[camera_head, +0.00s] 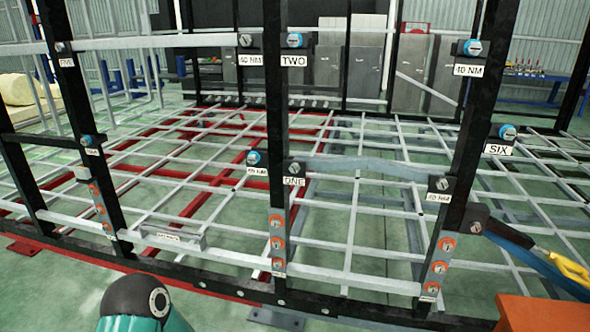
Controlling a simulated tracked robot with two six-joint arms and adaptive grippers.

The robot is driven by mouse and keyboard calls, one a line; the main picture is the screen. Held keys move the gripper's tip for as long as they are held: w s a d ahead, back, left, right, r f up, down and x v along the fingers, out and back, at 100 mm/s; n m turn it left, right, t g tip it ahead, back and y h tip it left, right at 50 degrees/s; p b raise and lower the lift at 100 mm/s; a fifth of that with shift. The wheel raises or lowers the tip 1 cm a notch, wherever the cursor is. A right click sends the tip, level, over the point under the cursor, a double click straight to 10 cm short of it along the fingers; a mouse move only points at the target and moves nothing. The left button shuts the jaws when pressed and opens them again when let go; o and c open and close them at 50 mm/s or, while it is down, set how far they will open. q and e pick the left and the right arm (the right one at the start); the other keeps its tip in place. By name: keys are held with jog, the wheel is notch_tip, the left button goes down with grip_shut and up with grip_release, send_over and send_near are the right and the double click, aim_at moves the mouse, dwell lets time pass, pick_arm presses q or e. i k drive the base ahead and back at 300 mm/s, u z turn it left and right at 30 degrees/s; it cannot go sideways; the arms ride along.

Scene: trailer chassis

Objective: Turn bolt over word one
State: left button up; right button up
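The label reading ONE (293,181) is on a black upright post in the middle of the view. A grey bolt head (294,168) sits just above this label, on a dark bracket. A blue-marked bolt (253,158) is just left of it, above a 40 NM label (256,171). Neither of my grippers is in view. A rounded black and teal link of my arm shows at the bottom left, well below the bolt. Nothing touches the bolt over ONE.
Other bolts sit over the labels TWO (293,60), SIX (498,149) and FIVE (66,62). Black posts and grey crossbars form the frame. Orange round fittings (277,243) line the post below ONE. A yellow-handled item (569,270) is at the right.

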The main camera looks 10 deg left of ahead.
aim_at(294, 168)
jog(key=u, duration=0.05)
jog(key=i, duration=0.85)
jog(key=z, duration=0.5)
